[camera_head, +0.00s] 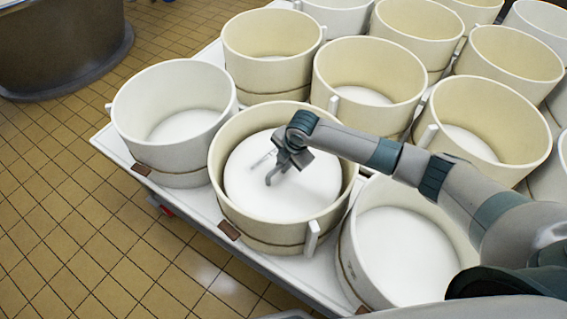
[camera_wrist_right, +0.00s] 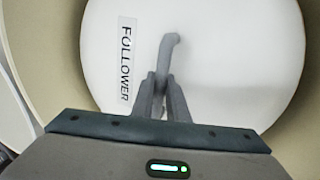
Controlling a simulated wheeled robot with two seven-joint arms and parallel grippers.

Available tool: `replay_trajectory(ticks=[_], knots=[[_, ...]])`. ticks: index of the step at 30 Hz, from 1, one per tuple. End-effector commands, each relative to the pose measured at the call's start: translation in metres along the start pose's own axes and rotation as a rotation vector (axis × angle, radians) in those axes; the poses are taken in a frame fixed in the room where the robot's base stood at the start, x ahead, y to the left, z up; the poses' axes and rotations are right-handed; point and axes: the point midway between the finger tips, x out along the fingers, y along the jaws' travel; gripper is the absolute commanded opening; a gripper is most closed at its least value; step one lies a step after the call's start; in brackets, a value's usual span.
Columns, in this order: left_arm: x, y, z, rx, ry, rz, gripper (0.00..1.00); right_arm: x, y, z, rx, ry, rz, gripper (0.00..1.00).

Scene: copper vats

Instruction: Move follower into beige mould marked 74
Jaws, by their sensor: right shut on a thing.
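The follower (camera_head: 310,190) is a white disc with a grey handle, inside the rim of a beige mould (camera_head: 225,140) at the front of the table. In the right wrist view the disc (camera_wrist_right: 235,65) fills most of the picture, with a "FOLLOWER" label (camera_wrist_right: 127,65) left of the handle (camera_wrist_right: 170,48). My right gripper (camera_head: 277,168) is over the disc, shut on the handle; its fingers also show in the right wrist view (camera_wrist_right: 161,98). I cannot tell whether the disc rests on anything below. No number 74 is readable. My left gripper is out of view.
A white mould (camera_head: 172,165) stands close on the left, and another white-floored mould (camera_head: 405,255) on the right. Several beige moulds, including one behind (camera_head: 370,60), crowd the white table (camera_head: 118,143). A dark vat (camera_head: 60,55) stands back left. Tiled floor lies open at left.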

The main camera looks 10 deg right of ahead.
Motion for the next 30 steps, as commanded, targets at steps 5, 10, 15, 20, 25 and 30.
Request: replay_trajectory(ticks=[5, 10, 15, 20, 25, 30], knots=[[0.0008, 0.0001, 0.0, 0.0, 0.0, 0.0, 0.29, -0.0001, 0.0022, 0.0001, 0.0, 0.0, 0.005, 0.0], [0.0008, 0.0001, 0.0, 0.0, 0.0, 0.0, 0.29, 0.0002, 0.0021, 0.0001, 0.0, 0.0, 0.005, 0.0], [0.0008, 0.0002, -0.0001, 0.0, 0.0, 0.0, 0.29, 0.0003, 0.0019, 0.0001, 0.0, 0.0, 0.005, 0.28], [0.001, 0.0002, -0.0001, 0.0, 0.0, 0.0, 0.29, 0.0011, 0.0008, 0.0, 0.0, 0.0, 0.003, 0.35], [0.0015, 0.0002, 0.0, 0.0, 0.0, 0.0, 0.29, 0.0034, -0.0025, -0.0001, 0.0, 0.0, -0.004, 0.35], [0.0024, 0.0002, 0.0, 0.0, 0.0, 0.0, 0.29, -0.0017, -0.0015, 0.0002, 0.0, 0.0, -0.002, 0.35]])
